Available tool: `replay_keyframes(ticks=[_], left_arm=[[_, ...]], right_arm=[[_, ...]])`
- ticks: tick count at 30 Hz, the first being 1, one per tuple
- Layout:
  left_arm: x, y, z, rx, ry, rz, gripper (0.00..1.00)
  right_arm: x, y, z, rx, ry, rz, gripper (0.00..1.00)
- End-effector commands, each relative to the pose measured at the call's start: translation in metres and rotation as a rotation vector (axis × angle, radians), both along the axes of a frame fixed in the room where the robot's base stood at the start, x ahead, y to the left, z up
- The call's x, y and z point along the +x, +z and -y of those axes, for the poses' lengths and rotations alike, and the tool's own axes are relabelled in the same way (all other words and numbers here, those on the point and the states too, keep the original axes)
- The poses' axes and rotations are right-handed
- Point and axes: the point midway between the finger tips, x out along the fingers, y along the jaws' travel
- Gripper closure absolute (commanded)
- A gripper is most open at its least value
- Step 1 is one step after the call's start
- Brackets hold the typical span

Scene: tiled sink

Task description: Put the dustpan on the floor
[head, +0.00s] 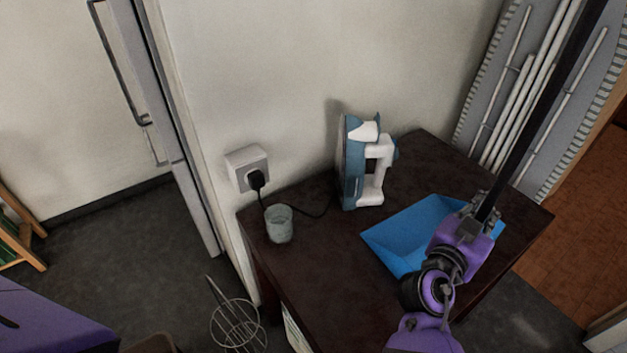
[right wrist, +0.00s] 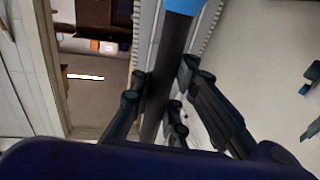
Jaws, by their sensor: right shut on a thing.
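The dustpan has a blue pan (head: 400,238) and a long black handle (head: 545,95). In the head view the pan is over the right part of the dark table, and the handle slants up to the top right. I cannot tell whether the pan touches the tabletop. My right gripper (head: 482,204) is shut on the handle close to the pan and hides part of it. In the right wrist view the black handle (right wrist: 168,65) runs between the fingers (right wrist: 160,88), with a blue bit of pan at the top. My left gripper is not in view.
On the dark table (head: 335,270) stand a blue and white iron (head: 360,165) and a grey-green cup (head: 279,224). A wall socket (head: 247,168) has a black plug. A wire basket (head: 238,322) is left of the table. Dark floor (head: 120,240) is clear at left.

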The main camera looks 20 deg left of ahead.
Motion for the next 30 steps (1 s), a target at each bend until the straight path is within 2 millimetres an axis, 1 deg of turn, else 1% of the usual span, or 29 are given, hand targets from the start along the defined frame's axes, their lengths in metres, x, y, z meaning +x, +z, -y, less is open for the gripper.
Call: replay_keyframes(ticks=[1, 17, 20, 27, 30], left_arm=[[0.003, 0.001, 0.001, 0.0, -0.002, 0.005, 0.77], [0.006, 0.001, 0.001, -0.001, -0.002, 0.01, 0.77], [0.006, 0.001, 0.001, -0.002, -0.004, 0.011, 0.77], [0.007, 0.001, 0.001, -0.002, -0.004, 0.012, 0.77], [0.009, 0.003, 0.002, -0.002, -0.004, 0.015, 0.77]], right_arm=[[0.0, 0.0, 0.0, 0.0, 0.0, 0.001, 1.0], [0.0, 0.006, -0.001, 0.002, 0.001, 0.005, 1.0], [0.0, 0.011, -0.001, 0.003, 0.001, 0.006, 1.0], [0.0, 0.033, 0.0, 0.004, 0.0, 0.007, 1.0], [-0.007, 0.043, 0.003, 0.003, -0.001, 0.007, 1.0]])
